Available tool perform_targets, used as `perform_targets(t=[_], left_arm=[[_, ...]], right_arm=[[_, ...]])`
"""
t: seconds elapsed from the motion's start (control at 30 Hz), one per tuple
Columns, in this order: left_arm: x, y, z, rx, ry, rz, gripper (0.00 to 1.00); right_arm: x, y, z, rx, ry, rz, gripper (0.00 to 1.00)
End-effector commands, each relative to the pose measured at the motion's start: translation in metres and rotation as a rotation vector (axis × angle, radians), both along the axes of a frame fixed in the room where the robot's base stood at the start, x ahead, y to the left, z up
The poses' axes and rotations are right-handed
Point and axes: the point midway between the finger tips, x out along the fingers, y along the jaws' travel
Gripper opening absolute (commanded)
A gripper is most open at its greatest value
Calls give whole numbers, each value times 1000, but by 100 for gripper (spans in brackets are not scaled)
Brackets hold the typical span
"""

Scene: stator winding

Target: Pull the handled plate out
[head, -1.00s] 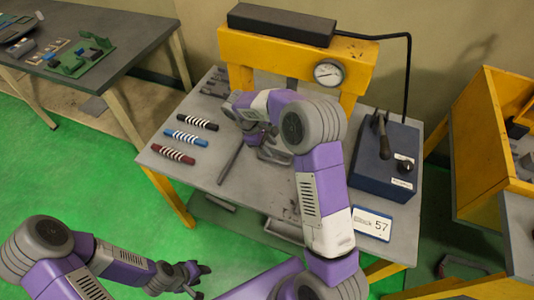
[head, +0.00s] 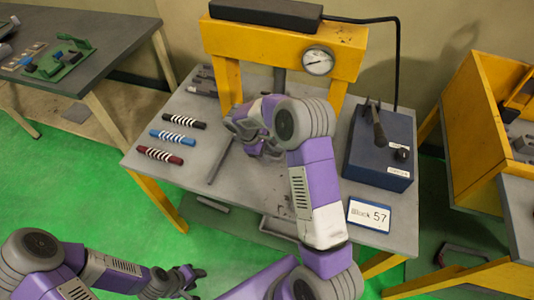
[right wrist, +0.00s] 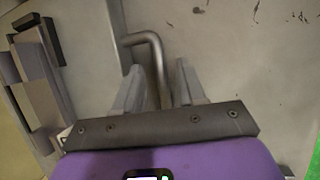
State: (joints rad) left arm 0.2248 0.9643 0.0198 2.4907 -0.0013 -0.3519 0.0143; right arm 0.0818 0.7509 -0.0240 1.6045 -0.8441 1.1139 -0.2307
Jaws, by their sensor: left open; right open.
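In the right wrist view a bent grey metal handle (right wrist: 155,58) runs down between my right gripper's two fingers (right wrist: 158,85). Its upper end meets a narrow grey strip (right wrist: 116,30), seemingly the plate's edge; most of the plate is not clear. The fingers are open on either side of the handle, with no clear contact. In the head view my right gripper (head: 240,130) is over the workbench in front of the yellow press, and my arm hides the handle. My left gripper (head: 190,279) is open and empty, low in front of the bench.
The yellow press frame (head: 285,46) with a gauge (head: 318,61) stands behind. A dark bar (head: 222,160) lies on the bench (head: 165,185) beside several striped rolls (head: 160,154). A blue lever box (head: 380,150) and a "Block 57" sign (head: 369,215) are at the right.

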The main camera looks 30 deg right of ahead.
Motion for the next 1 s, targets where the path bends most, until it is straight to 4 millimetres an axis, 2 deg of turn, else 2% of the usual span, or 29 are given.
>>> perform_targets(t=[0.13,0.4,0.77,1.0], left_arm=[[0,0,0,0,0,0,43],[0,0,0,0,0,0,43],[0,0,0,0,0,0,43],[0,0,-1,0,0,0,43]], right_arm=[[0,0,0,0,0,0,39],[0,0,0,1,1,0,0],[0,1,0,1,1,0,0],[-8,19,0,3,2,3,0]])
